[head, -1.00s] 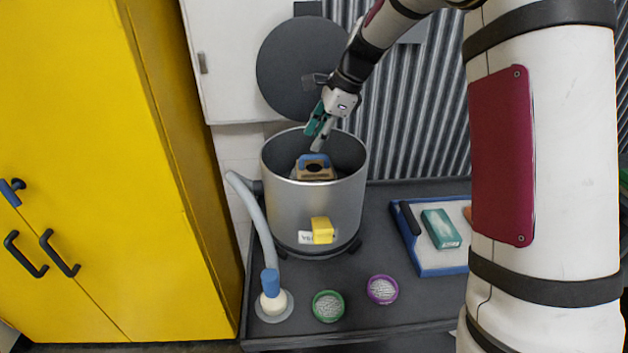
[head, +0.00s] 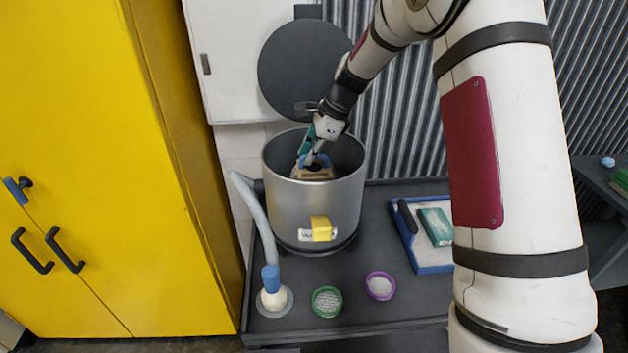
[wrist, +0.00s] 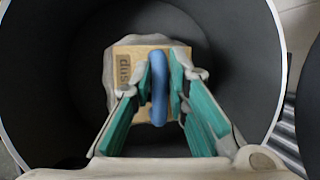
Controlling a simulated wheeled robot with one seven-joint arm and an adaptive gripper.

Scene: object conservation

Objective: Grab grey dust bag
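The dust bag (wrist: 120,103) is grey, with a brown cardboard plate (wrist: 125,70) marked with dark letters and an upright blue handle (wrist: 159,95). It sits inside a metal drum; in the head view its plate (head: 314,174) shows below the rim. My gripper (wrist: 160,80) reaches down into the drum with its teal-padded fingers on either side of the blue handle. The fingers look open, with a narrow gap around the handle; firm contact does not show. In the head view my gripper (head: 312,158) partly hides the handle.
A grey hose (head: 258,215), green dish (head: 327,302), purple dish (head: 380,286) and blue-edged tray (head: 432,268) are on the bench. A yellow cabinet (head: 90,130) stands left.

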